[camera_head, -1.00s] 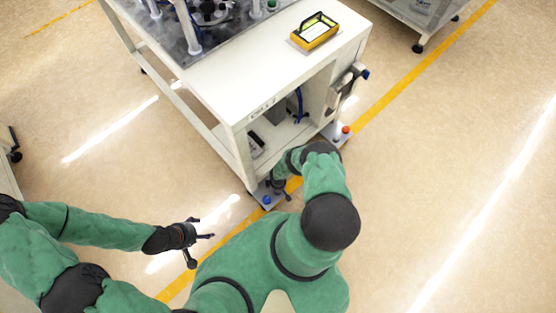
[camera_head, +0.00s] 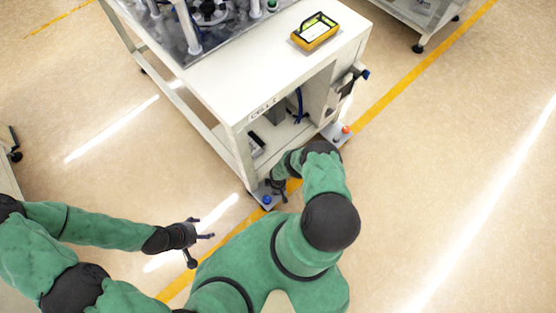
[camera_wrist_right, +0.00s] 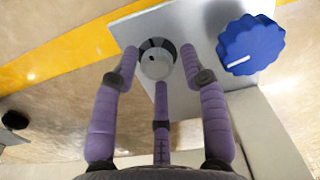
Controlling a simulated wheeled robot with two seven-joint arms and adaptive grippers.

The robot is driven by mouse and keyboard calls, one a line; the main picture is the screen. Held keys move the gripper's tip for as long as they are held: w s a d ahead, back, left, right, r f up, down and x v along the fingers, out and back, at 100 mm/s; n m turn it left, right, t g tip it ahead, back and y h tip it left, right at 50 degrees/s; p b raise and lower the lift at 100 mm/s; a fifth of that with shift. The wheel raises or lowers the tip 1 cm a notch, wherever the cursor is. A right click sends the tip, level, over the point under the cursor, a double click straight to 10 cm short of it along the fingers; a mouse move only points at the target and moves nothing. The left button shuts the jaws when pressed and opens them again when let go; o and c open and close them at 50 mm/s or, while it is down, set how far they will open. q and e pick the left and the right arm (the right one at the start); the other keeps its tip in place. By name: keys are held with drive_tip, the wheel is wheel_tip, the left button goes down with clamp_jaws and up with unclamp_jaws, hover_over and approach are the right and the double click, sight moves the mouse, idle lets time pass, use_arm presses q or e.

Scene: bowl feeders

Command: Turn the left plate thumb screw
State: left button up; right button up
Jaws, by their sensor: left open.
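A metal plate with a blue ribbed knob (camera_head: 267,199) sits at the cart's near lower corner. The right wrist view shows this blue knob (camera_wrist_right: 252,44) with a white mark, on the pale plate (camera_wrist_right: 190,22). Beside it on the plate is a round silver screw head (camera_wrist_right: 157,61). My right gripper (camera_wrist_right: 161,62) has its three purple fingers spread around the silver head, the tips close to its edge; I cannot tell whether they touch. In the head view my right gripper (camera_head: 279,190) is low at the plate, partly hidden. My left gripper (camera_head: 203,250) is open and empty above the floor.
The white cart (camera_head: 260,85) stands over the plate, with an open shelf. A yellow device (camera_head: 314,33) lies on top. Another plate with a red knob (camera_head: 345,130) is at the cart's right corner. The floor (camera_head: 450,180) to the right is clear.

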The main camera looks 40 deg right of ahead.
drive_tip(key=shift+d+r, duration=0.1)
idle(0.3)
drive_tip(key=shift+r, duration=0.75)
wheel_tip(320, 180, up, 10)
drive_tip(key=shift+r, duration=0.15)
idle(0.3)
drive_tip(key=shift+s, duration=0.15)
idle(0.5)
